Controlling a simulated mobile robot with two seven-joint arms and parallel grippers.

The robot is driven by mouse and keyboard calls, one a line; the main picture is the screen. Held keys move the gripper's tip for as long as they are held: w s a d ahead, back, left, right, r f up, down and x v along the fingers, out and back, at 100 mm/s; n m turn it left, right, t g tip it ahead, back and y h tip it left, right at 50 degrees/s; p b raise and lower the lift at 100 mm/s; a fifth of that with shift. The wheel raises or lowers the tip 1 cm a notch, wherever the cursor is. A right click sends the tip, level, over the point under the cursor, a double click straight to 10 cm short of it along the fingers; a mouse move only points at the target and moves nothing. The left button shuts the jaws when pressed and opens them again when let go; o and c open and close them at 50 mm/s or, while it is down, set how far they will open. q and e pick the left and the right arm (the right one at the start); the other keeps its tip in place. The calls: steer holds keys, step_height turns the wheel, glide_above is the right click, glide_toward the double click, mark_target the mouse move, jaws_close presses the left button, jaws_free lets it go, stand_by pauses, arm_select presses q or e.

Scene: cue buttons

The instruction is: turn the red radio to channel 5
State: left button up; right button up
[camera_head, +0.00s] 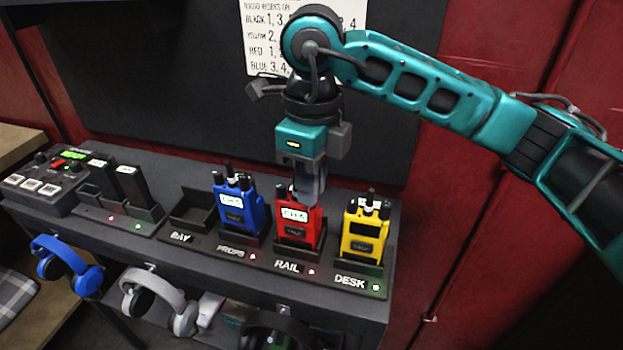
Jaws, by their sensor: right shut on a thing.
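The red radio (301,229) stands upright in the charger slot labelled RAIL, between a blue radio and a yellow radio. Its small lit screen (294,214) starts with "CH"; the digit is too small to read surely. My right gripper (307,192) comes down from above onto the top of the red radio. It is shut on the knob there, which its fingers hide. My left gripper is not in view.
The blue radio (237,204) is in the PROPS slot and the yellow radio (365,232) in the DESK slot. The BAY slot (193,215) is empty. A partly hidden paper sign (262,40) lists colours with numbers. Headphones (66,262) hang at the shelf front.

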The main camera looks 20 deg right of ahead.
jaws_close()
steer(key=shift+f+n+b, duration=0.1)
steer(key=shift+n+b, duration=0.2)
steer(key=shift+b, duration=0.15)
steer(key=shift+n, duration=0.5)
steer(key=o, duration=0.6)
jaws_free()
